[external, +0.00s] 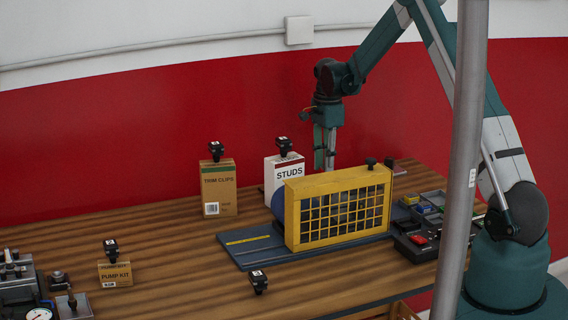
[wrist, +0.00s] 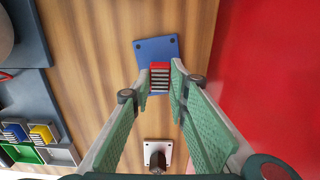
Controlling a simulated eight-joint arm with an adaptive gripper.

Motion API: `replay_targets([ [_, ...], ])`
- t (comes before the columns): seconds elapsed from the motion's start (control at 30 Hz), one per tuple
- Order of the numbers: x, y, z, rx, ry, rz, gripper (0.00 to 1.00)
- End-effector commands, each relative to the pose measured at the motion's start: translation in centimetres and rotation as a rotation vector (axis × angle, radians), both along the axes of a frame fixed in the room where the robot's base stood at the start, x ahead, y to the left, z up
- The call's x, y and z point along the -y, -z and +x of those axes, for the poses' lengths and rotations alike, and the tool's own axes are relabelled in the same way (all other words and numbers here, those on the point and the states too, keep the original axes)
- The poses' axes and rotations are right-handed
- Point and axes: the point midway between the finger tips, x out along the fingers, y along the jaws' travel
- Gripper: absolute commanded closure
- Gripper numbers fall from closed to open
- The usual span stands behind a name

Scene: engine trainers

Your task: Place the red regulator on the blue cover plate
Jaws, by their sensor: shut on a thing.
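The red regulator (wrist: 160,67), a small block with pale ribs on its near side, is between my fingertips in the wrist view. My gripper (wrist: 161,78) is shut on it. The blue cover plate (wrist: 154,46), with dark holes at its corners, lies just beyond the fingertips. The regulator overlaps the plate's near edge in this view; I cannot tell whether they touch. In the external view my gripper (external: 325,168) points down behind the yellow guard, which hides the fingertips. The regulator and the plate cannot be made out there.
The yellow guard (external: 335,178) stands on a dark base, close to my gripper. A compartment tray (external: 432,196) with coloured blocks is at right. A white plate with a dark knob (wrist: 157,159) lies nearer in the wrist view. The red wall (wrist: 262,70) borders the table. Boxes stand left.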

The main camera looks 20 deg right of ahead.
Motion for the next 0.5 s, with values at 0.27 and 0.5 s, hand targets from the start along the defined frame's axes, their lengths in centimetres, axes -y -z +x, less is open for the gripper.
replay_targets([
  [0.27,0.0,1.8,0.0,0.0,0.0,0.0,0.95],
  [0.5,0.0,1.8,0.0,0.0,0.0,0.0,0.95],
])
